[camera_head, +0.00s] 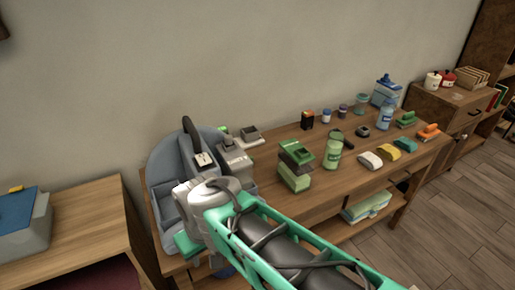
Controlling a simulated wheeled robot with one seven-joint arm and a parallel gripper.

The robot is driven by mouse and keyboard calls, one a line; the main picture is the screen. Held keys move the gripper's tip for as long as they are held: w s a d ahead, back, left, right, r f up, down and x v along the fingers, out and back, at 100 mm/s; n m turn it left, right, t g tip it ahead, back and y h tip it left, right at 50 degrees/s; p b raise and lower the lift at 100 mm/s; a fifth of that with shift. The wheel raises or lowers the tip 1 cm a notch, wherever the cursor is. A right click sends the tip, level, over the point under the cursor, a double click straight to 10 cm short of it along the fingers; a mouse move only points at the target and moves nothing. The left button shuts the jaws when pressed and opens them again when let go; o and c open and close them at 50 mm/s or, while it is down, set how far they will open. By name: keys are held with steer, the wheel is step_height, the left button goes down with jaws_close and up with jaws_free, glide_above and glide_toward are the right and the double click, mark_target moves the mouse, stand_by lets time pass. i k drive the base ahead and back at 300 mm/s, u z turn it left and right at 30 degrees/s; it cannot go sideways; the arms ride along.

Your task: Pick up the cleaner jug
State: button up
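A blue jug with a dark blue cap (386,92), which looks like the cleaner jug, stands upright at the far right back of the wooden table (335,187). A light blue bottle (385,117) stands just in front of it. My green arm reaches from the bottom right to the left end of the table. My gripper (203,187) is there, far to the left of the jug and apart from it. Its fingers cannot be made out against the grey things behind, so its opening is unclear.
A blue-grey rounded holder (170,165) is beside my gripper. A green box (294,168) and green bottle (333,150) stand mid-table. Several small jars, sponges and brushes lie around. A cabinet (440,110) stands right; a low table (85,225) stands left.

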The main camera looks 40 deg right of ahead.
mark_target(335, 143)
steer(key=u, duration=1.15)
steer(key=k, duration=0.6)
steer(key=z, duration=1.65)
steer(key=i, duration=0.5)
steer(key=u, duration=0.05)
